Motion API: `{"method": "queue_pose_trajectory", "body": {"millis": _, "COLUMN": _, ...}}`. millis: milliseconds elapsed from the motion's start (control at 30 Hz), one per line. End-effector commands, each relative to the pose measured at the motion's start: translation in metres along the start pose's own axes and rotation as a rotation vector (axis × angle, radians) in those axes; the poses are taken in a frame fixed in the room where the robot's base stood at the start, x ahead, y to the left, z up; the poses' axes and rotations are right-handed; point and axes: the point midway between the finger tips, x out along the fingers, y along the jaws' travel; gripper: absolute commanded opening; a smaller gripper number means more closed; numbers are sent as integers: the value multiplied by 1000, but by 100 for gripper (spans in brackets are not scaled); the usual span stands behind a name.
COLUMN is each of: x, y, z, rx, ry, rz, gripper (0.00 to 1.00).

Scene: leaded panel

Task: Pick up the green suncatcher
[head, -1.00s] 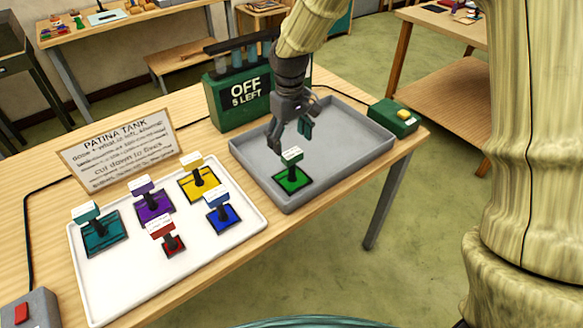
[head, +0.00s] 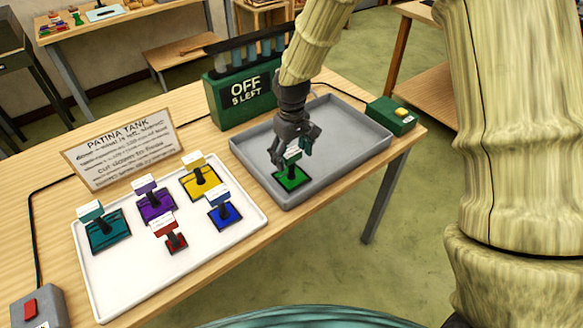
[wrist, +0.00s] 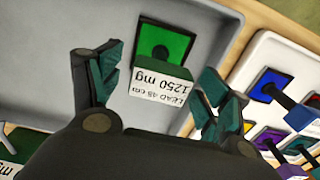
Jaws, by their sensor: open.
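The green suncatcher (head: 291,178) is a bright green square with a dark border and a dark knob carrying a green-and-white label block. It lies in the front left part of the grey tray (head: 351,160). My gripper (head: 291,157) is open just above it, its fingers on either side of the label block in the head view. In the wrist view the green suncatcher (wrist: 166,46) lies beyond the fingertips, its label reading "LEAD 48 cm, 1250 mg" upside down between the open fingers (wrist: 160,82). I cannot tell whether a finger touches it.
A white tray (head: 110,293) to the left holds teal, purple, yellow, blue and red suncatchers. A green box reading "OFF 5 LEFT" (head: 243,98) stands behind the grey tray.

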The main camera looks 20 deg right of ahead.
Motion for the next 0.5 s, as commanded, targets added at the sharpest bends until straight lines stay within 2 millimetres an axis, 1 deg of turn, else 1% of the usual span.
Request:
{"method": "queue_pose_trajectory", "body": {"millis": 67, "x": 0, "y": 0, "z": 0, "rx": 0, "ry": 0, "rz": 0, "gripper": 77}}
{"method": "queue_pose_trajectory", "body": {"millis": 100, "x": 0, "y": 0, "z": 0, "rx": 0, "ry": 0, "rz": 0, "gripper": 70}}
{"method": "queue_pose_trajectory", "body": {"millis": 267, "x": 0, "y": 0, "z": 0, "rx": 0, "ry": 0, "rz": 0, "gripper": 40}}
{"method": "queue_pose_trajectory", "body": {"millis": 300, "x": 0, "y": 0, "z": 0, "rx": 0, "ry": 0, "rz": 0, "gripper": 33}}
{"method": "queue_pose_trajectory", "body": {"millis": 367, "x": 0, "y": 0, "z": 0, "rx": 0, "ry": 0, "rz": 0, "gripper": 22}}
{"method": "queue_pose_trajectory", "body": {"millis": 400, "x": 0, "y": 0, "z": 0, "rx": 0, "ry": 0, "rz": 0, "gripper": 15}}
{"method": "queue_pose_trajectory", "body": {"millis": 433, "x": 0, "y": 0, "z": 0, "rx": 0, "ry": 0, "rz": 0, "gripper": 9}}
{"method": "queue_pose_trajectory", "body": {"millis": 467, "x": 0, "y": 0, "z": 0, "rx": 0, "ry": 0, "rz": 0, "gripper": 6}}
{"method": "queue_pose_trajectory", "body": {"millis": 500, "x": 0, "y": 0, "z": 0, "rx": 0, "ry": 0, "rz": 0, "gripper": 0}}
